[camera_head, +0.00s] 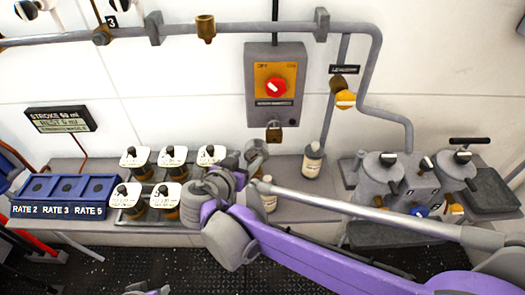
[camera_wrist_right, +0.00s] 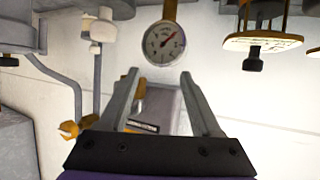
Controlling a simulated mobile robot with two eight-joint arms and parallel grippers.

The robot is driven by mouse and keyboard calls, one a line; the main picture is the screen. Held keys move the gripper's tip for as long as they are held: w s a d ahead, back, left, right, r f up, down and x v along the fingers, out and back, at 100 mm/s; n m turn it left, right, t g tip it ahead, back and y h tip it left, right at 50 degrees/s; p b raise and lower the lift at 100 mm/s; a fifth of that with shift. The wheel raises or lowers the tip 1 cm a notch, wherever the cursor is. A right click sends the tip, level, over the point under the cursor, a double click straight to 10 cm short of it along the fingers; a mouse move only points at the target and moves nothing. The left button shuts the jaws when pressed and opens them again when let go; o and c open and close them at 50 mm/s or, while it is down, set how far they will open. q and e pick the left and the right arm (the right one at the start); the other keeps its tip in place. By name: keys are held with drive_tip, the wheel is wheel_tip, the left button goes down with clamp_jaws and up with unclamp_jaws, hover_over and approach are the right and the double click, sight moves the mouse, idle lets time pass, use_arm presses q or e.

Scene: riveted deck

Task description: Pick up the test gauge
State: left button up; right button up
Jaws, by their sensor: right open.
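The test gauge (camera_wrist_right: 160,43) shows in the right wrist view as a round white dial with a red needle in a grey case, on a brass stem. It is upside down in that picture. My right gripper (camera_wrist_right: 160,75) is open and empty, its two fingers apart, with the gauge just past the fingertips and centred between them in the picture. Contact is not visible. Only a purple and grey scrap of my left arm shows at the bottom edge.
White-topped brass units (camera_head: 133,157) stand in a rack left of my right gripper. A white bottle (camera_head: 312,160) stands right of it, and another is partly behind my arm. A blue tray (camera_head: 64,208) is left; grey canisters (camera_head: 382,180) are right. The wall box (camera_head: 276,85) is behind.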

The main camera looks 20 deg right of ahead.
drive_tip(key=shift+w+f, duration=0.2)
drive_tip(key=shift+w, duration=0.6)
drive_tip(key=f, duration=0.5)
drive_tip(key=f+b, duration=0.1)
drive_tip(key=f, duration=0.2)
drive_tip(key=shift+w+d, duration=0.35)
drive_tip(key=shift+x, duration=2.95)
use_arm(q)
drive_tip(key=shift+w+d+f, duration=0.15)
drive_tip(key=shift+w+f, duration=0.05)
drive_tip(key=shift+f, duration=0.5)
use_arm(e)
drive_tip(key=shift+r, duration=0.2)
clamp_jaws()
